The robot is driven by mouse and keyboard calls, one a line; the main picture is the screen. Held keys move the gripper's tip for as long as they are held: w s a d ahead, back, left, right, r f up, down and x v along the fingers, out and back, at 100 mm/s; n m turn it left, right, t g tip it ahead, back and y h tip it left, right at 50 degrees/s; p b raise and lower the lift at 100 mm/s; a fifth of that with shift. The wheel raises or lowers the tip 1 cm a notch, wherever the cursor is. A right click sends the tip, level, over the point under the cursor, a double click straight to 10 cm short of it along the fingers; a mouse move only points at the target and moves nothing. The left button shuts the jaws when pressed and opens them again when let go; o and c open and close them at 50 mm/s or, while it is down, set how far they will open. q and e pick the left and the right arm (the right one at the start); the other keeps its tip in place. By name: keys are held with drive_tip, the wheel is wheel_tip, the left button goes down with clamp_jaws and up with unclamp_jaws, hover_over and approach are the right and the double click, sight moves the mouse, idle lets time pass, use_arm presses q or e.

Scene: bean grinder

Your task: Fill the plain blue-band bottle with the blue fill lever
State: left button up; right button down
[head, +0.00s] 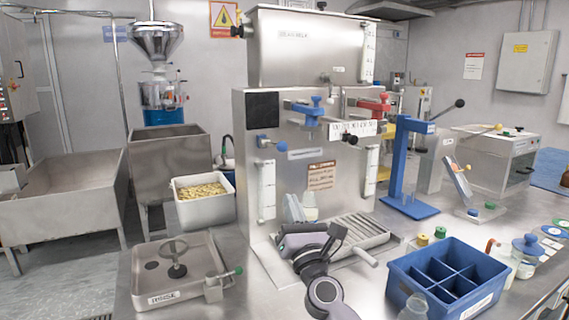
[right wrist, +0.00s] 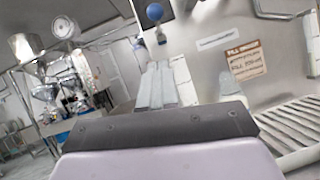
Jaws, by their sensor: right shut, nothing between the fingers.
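The steel filling machine (head: 300,140) has a blue valve handle (head: 310,110) and a red one (head: 372,104) on its front. A blue ball-ended lever (head: 262,141) sticks out at its left; it also shows in the right wrist view (right wrist: 155,14). I cannot tell which blue control is the fill lever. A pale, clear bottle (head: 309,203) stands by the drip grate, beside my right fingers; its cone-shaped top shows in the right wrist view (right wrist: 228,82). Its band is hidden. My right gripper (head: 293,207) is shut and empty, left of the bottle. My left gripper is out of view.
A blue divided crate (head: 445,267) is at the front right, with another clear bottle (head: 414,306) before it. A blue-lidded jar (head: 525,252) stands right of the crate. A blue lever press (head: 405,170) stands behind. A steel tray (head: 180,268) lies left.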

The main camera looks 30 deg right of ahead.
approach(274, 144)
wheel_tip(274, 144, down, 2)
drive_tip(key=w, duration=0.1)
drive_tip(key=shift+w+d+r+p, duration=0.15)
drive_tip(key=shift+d+r+p, duration=0.05)
drive_tip(key=shift+r+p, duration=0.35)
drive_tip(key=shift+w+d+r+p, duration=0.15)
drive_tip(key=shift+d+r+p, duration=0.05)
drive_tip(key=shift+r+p, duration=0.35)
drive_tip(key=shift+w+d+r+p, duration=0.15)
drive_tip(key=shift+d+r+p, duration=0.05)
drive_tip(key=shift+r+p, duration=0.3)
drive_tip(key=shift+a+r, duration=0.1)
